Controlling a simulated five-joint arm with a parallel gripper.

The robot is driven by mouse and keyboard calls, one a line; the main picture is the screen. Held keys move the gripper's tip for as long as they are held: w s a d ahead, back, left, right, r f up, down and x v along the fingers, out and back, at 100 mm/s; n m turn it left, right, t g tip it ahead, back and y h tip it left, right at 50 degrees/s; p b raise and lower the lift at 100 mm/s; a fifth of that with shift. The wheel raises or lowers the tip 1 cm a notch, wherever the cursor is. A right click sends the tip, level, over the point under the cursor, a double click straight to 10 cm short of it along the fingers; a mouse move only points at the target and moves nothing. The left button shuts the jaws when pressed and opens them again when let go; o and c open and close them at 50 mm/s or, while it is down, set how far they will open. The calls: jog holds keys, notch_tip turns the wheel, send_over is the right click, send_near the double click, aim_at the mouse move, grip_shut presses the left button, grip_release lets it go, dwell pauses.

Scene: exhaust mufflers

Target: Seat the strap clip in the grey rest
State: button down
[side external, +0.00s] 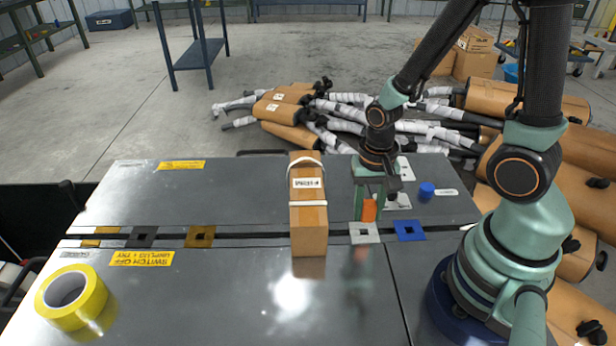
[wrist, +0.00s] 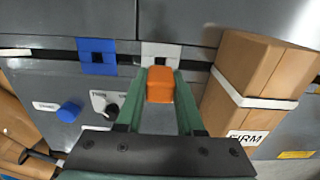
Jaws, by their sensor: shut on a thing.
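The strap clip is a small orange block (side external: 369,210), held between the fingertips of my gripper (side external: 369,207). In the wrist view the clip (wrist: 160,86) sits between the two green fingers of my gripper (wrist: 160,90), which are shut on it. The grey rest (side external: 364,233) is a light square plate with a dark square hole, set across the slot in the bench. In the wrist view the grey rest (wrist: 160,50) shows just beyond the clip, with its near edge partly covered. The clip appears above the bench, close to the rest; the exact height is unclear.
A tall strapped carton (side external: 309,215) stands close left of my gripper. A blue rest (side external: 409,230) lies right of the grey one; black (side external: 142,237) and gold (side external: 200,236) rests lie left. A blue knob (side external: 426,190) is behind right. Yellow tape (side external: 72,298) lies front left.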

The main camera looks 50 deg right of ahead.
jog(key=shift+f, duration=1.35)
jog(key=shift+f, duration=0.5)
dwell(1.1)
jog(key=shift+c, duration=2.2)
grip_release()
jog(key=shift+r, duration=0.15)
jog(key=shift+r, duration=5.95)
notch_tip(320, 180, up, 5)
jog(key=w+n+t, duration=0.2)
jog(key=n, duration=0.2)
notch_tip(320, 180, up, 8)
jog(key=n+t, duration=0.4)
jog(key=n, duration=0.1)
send_over(366, 221)
jog(key=w, duration=0.4)
jog(key=shift+f, duration=0.2)
